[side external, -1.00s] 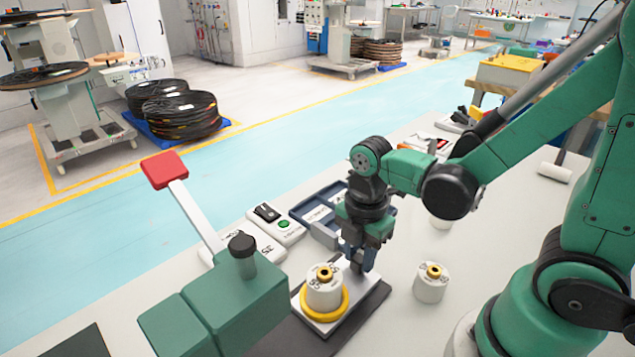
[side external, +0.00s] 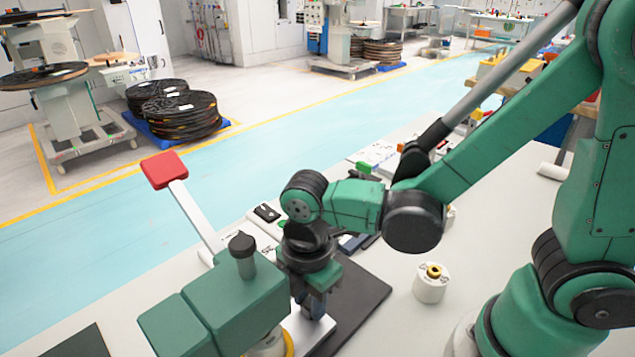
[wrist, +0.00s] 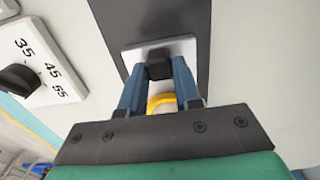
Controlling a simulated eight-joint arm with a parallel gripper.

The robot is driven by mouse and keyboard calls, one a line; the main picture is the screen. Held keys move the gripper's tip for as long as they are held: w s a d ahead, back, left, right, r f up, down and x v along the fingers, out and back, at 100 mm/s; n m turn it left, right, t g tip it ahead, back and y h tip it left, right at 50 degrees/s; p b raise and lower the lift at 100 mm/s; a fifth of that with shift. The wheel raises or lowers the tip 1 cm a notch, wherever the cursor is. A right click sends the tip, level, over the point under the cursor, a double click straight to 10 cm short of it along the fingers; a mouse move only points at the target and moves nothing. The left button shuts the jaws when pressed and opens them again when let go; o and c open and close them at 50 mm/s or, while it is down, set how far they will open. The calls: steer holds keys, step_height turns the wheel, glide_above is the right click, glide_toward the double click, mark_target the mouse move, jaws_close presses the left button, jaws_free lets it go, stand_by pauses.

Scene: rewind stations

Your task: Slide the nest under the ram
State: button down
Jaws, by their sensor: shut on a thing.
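The nest (side external: 322,328) is a pale plate with a yellow ring (side external: 289,343) and a white spool (side external: 266,346) on it. It lies on a dark strip at the green press (side external: 225,310), whose head hides much of the spool. The ram is hidden by the press head. My gripper (side external: 314,305) is low over the nest's near end. In the wrist view my gripper (wrist: 160,72) is shut on the nest's black knob (wrist: 160,66), with the plate (wrist: 180,48) around it and part of the yellow ring (wrist: 160,101) showing.
The press lever with its red grip (side external: 165,170) stands raised at left. A second white spool (side external: 431,284) stands on the bench, right of the dark strip (side external: 358,300). A dial panel (wrist: 38,62) lies beside the strip. The right front bench is mostly clear.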

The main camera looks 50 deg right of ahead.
steer(key=shift+a, duration=0.15)
steer(key=c, duration=0.6)
jaws_free()
steer(key=shift+r, duration=2.85)
